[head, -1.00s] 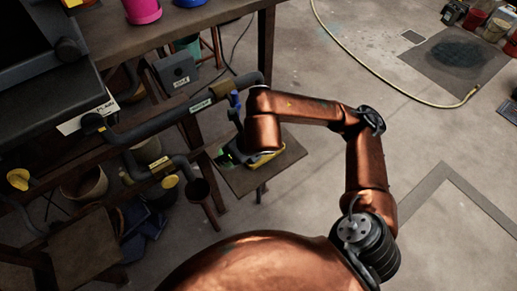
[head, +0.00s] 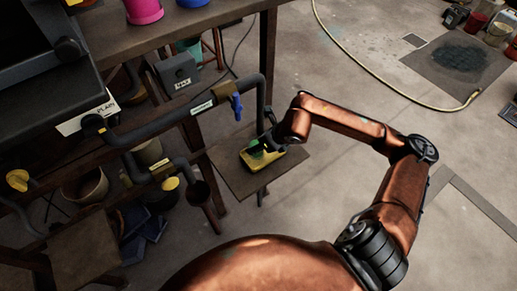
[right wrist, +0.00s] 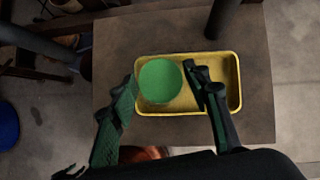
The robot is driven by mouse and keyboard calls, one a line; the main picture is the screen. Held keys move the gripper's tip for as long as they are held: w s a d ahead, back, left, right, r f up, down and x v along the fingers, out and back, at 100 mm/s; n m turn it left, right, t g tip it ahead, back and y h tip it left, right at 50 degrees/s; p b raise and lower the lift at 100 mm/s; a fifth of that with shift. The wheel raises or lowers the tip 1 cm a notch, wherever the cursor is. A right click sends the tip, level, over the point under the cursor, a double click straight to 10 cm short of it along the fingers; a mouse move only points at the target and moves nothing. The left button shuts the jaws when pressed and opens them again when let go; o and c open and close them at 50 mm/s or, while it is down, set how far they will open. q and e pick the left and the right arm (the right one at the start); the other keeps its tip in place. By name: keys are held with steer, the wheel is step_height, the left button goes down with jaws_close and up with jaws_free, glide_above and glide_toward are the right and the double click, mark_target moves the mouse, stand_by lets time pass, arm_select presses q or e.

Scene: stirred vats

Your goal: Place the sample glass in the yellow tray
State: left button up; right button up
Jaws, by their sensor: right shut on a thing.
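The yellow tray (head: 274,163) sits on a small brown shelf below the pipework, and it also shows in the right wrist view (right wrist: 238,85). The sample glass (right wrist: 160,80) shows as a green disc seen from above, over the left half of the tray; a bit of green (head: 257,153) shows there in the head view. My right gripper (right wrist: 161,76) is shut on the glass, with one dark finger on each side. I cannot tell whether the glass bottom touches the tray floor. My left gripper is in neither view.
The small shelf (head: 235,178) has bare board around the tray. A dark pipe with a blue-handled valve (head: 237,105) runs close to its back left. A table leg (head: 266,60) stands behind. Open floor lies to the right, with a yellow hose (head: 370,75).

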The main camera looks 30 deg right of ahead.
steer(key=shift+d+f, duration=0.15)
steer(key=shift+f, duration=1.45)
steer(key=o, duration=1.2)
steer(key=shift+f, duration=0.2)
steer(key=o, duration=0.5)
steer(key=shift+c, duration=0.2)
steer(key=shift+r, duration=0.2)
steer(key=v, duration=1.2)
steer(key=shift+p, duration=0.45)
